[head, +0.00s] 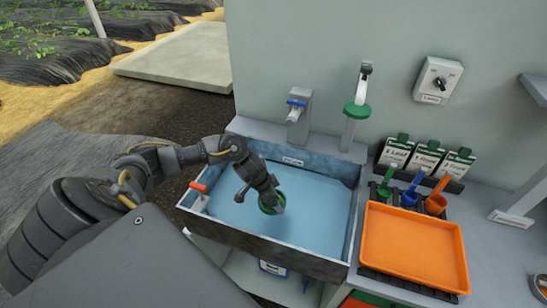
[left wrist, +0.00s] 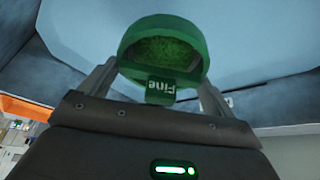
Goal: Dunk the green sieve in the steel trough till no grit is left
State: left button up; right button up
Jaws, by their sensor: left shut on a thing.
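The green sieve (head: 267,207) is a round cup over the blue water inside the steel trough (head: 240,247). In the left wrist view the sieve (left wrist: 160,34) shows a green ring, a textured green inside and a tab reading "Fine". My left gripper (head: 272,198) is shut on the sieve, with its fingers at either side of the tab in the left wrist view (left wrist: 158,82). I cannot tell whether the sieve touches the water. No separate grit can be made out in it. My right gripper is not in view.
A blue-handled tap (head: 297,106) and a spout with a green collar (head: 357,100) stand behind the trough. A red-handled valve (head: 199,190) is at its left end. To the right are an orange tray (head: 414,247), coloured scoops (head: 411,190) and labelled packs (head: 428,157).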

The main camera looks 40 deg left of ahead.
pick_arm(q)
notch_tip(320, 180, down, 7)
jog(key=b, duration=0.3)
jog(key=shift+b, duration=0.35)
jog(key=shift+f+b, duration=0.85)
jog(key=shift+f, duration=0.55)
jog(key=shift+r, duration=0.1)
notch_tip(320, 180, up, 4)
jog(key=p, duration=0.5)
notch_tip(320, 180, up, 10)
jog(key=p, duration=1.1)
jog(key=shift+r+p, duration=0.45)
jog(key=shift+r, duration=1.75)
